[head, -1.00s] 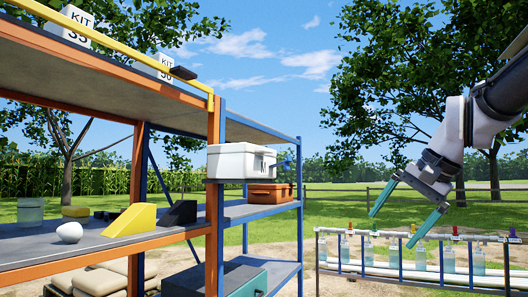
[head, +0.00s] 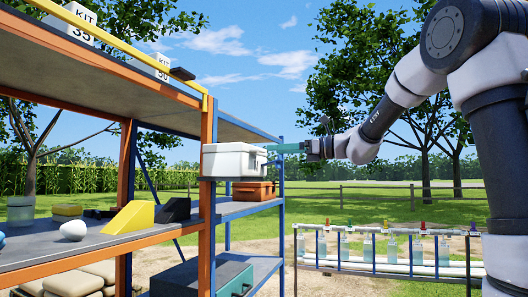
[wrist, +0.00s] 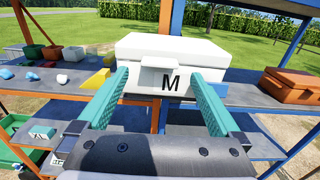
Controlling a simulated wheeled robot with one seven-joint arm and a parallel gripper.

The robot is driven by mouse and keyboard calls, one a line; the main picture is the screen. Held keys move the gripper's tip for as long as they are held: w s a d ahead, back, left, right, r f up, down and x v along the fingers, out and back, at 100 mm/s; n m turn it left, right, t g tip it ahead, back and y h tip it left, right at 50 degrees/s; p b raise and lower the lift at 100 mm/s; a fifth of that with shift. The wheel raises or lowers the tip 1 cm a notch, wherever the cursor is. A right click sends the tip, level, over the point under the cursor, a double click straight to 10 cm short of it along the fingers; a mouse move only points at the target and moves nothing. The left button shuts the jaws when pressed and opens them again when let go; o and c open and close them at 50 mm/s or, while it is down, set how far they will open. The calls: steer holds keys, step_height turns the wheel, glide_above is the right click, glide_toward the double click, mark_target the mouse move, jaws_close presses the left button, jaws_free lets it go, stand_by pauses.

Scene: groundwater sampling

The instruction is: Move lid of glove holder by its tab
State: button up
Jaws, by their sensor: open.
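The glove holder is a white box marked M (wrist: 205,55), standing on a shelf; it also shows in the head view (head: 228,163). Its lid (wrist: 172,42) is on and looks closed. A pale tab (wrist: 159,79) sticks out at the front, left of the M. My gripper (wrist: 160,76) is open, with one teal finger on each side of the tab and the M. The fingertips are close to the box front; I cannot tell whether they touch it. In the head view my gripper (head: 290,147) is level with the lid at the box's right side.
An orange-brown case (wrist: 291,86) is to the right in the wrist view. A yellow wedge (head: 131,218) and a white rounded object (head: 73,230) lie on the left shelf. A blue upright (head: 281,200) stands near my gripper. A bottle rack (head: 390,265) stands at the lower right.

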steer(key=x, duration=0.5)
steer(key=shift+a, duration=0.2)
jaws_close()
